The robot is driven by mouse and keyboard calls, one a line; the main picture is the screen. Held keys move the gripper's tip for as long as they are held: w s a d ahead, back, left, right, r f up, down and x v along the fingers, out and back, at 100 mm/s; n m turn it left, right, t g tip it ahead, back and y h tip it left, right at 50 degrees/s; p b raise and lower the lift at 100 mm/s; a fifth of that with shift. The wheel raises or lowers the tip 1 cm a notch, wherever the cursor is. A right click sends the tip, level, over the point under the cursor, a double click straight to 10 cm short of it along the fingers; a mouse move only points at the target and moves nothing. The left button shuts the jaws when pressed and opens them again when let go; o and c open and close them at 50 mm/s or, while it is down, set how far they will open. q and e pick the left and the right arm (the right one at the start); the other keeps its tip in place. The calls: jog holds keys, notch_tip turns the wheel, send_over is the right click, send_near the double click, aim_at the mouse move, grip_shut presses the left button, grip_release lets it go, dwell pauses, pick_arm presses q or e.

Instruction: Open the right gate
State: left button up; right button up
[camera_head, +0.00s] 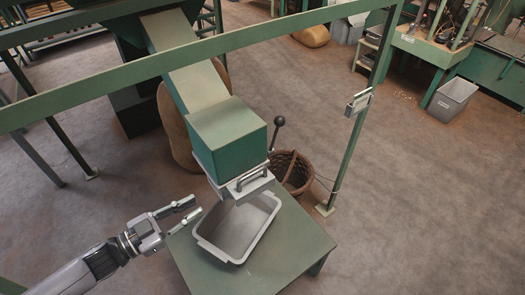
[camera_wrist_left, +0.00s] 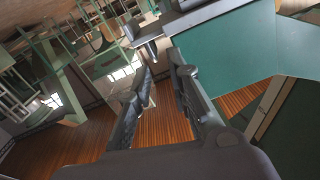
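A green hopper box (camera_head: 228,137) hangs at the lower end of a sloping chute. A pale metal gate with a bar handle (camera_head: 251,178) sits at its lower front edge. A lever with a black ball knob (camera_head: 278,121) stands at its right side. My left gripper (camera_head: 198,206) is open and empty, to the left of the gate and apart from it. In the left wrist view the open fingers (camera_wrist_left: 166,68) point towards a grey metal part (camera_wrist_left: 205,20) beside a large green face (camera_wrist_left: 245,60). My right gripper is not in view.
A grey tray (camera_head: 212,249) sits on a green table (camera_head: 285,262) below the gate. A wicker basket (camera_head: 299,178) stands behind the table. A green post (camera_head: 352,140) and a long rail (camera_head: 240,40) cross the view.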

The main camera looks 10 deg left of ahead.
aim_at(243, 179)
pick_arm(q)
jog(key=shift+m+h, duration=0.3)
jog(key=shift+h, duration=0.3)
jog(key=p+x, duration=0.1)
jog(key=x, duration=0.4)
jog(key=r+p+x, duration=0.1)
jog(key=x, duration=0.5)
jog(key=s+d+r+p+x, duration=0.1)
jog(key=x, duration=0.4)
jog(key=shift+w+d+r+p, duration=0.1)
jog(key=shift+w+d+p, duration=0.05)
jog(key=shift+d+p, duration=0.2)
jog(key=shift+w+d, duration=0.4)
jog(key=shift+d, duration=0.05)
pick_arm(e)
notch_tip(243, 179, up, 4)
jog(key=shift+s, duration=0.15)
pick_arm(q)
jog(key=shift+c, duration=0.4)
grip_shut()
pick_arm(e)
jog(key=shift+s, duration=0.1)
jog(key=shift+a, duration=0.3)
